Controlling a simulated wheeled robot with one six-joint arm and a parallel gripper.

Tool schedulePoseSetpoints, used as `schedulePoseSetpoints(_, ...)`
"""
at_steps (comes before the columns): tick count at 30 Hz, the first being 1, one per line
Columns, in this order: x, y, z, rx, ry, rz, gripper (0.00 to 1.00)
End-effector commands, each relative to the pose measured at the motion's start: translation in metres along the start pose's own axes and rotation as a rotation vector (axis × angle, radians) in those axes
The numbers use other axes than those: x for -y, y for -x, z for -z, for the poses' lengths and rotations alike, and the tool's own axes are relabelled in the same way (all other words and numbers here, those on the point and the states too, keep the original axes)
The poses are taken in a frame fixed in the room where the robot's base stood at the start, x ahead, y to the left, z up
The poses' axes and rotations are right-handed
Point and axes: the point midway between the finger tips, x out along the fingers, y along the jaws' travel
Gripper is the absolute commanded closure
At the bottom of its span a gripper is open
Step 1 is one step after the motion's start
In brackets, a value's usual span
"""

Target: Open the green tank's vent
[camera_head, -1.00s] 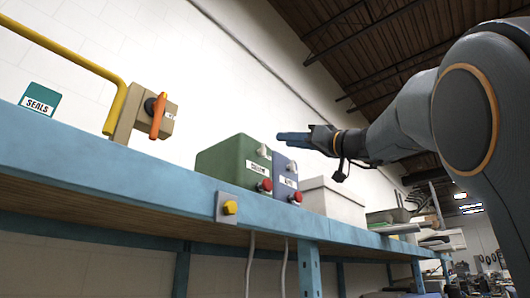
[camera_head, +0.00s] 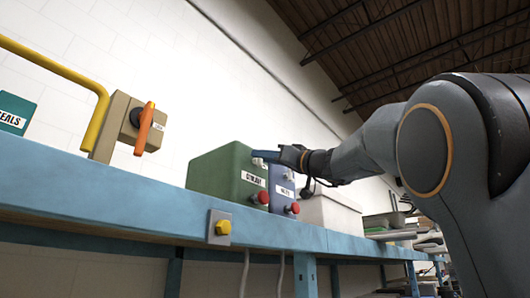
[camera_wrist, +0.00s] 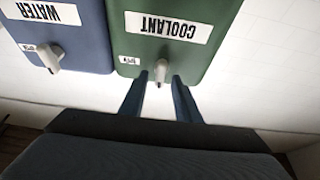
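The green tank (camera_head: 215,170) stands on the blue shelf, and its label reads COOLANT, upside down in the wrist view (camera_wrist: 160,45). A pale lever, apparently the vent handle (camera_wrist: 161,68), sits at the tank's edge nearest my gripper, with a small white OPEN tag (camera_wrist: 129,60) to its left. My gripper (camera_wrist: 161,78) is open, one dark blue finger on each side of the lever in the picture; I cannot tell whether either touches it. In the head view my gripper (camera_head: 266,156) is at the tank's upper right, hiding the lever.
A blue tank (camera_head: 283,185) marked WATER, with its own pale lever (camera_wrist: 49,58), stands close beside the green one. Red knobs (camera_head: 262,198) are on the tank fronts. A yellow button (camera_head: 223,227) is on the shelf edge (camera_head: 150,205). An orange-handled box (camera_head: 128,125) is left.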

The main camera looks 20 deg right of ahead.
Motion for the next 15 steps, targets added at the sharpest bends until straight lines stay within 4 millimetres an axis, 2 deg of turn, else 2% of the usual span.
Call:
schedulePoseSetpoints(9,-0.0005,-0.0018,-0.0004,0.000,0.000,-0.001,0.70)
schedulePoseSetpoints(15,-0.0005,-0.0017,-0.0003,0.000,0.000,-0.001,1.00)
